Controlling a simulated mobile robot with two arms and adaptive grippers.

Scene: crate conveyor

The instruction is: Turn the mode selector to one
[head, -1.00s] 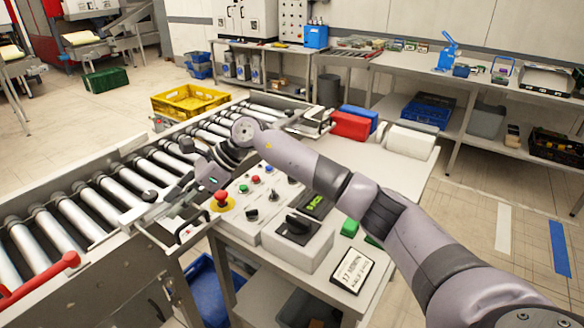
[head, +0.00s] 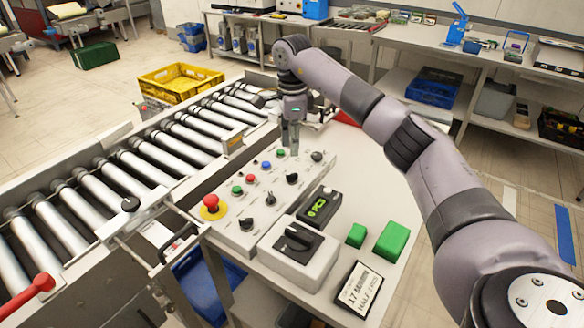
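The sloped control panel (head: 262,212) stands beside the roller conveyor. It carries several small black knobs, among them one near its middle (head: 270,198), one farther back (head: 292,178) and one at the front (head: 246,223). A grey box with a large black rotary switch (head: 297,238) stands at its front right. Labels are too small to read, so I cannot tell which knob is the mode selector. My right gripper (head: 290,148) points down at the panel's far end, apart from these knobs. Its fingers look close together, but their opening is unclear. My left gripper is out of view.
A red emergency button (head: 211,203) sits on a yellow base at the panel's left. A yellow crate (head: 180,83) is behind the conveyor (head: 150,165).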

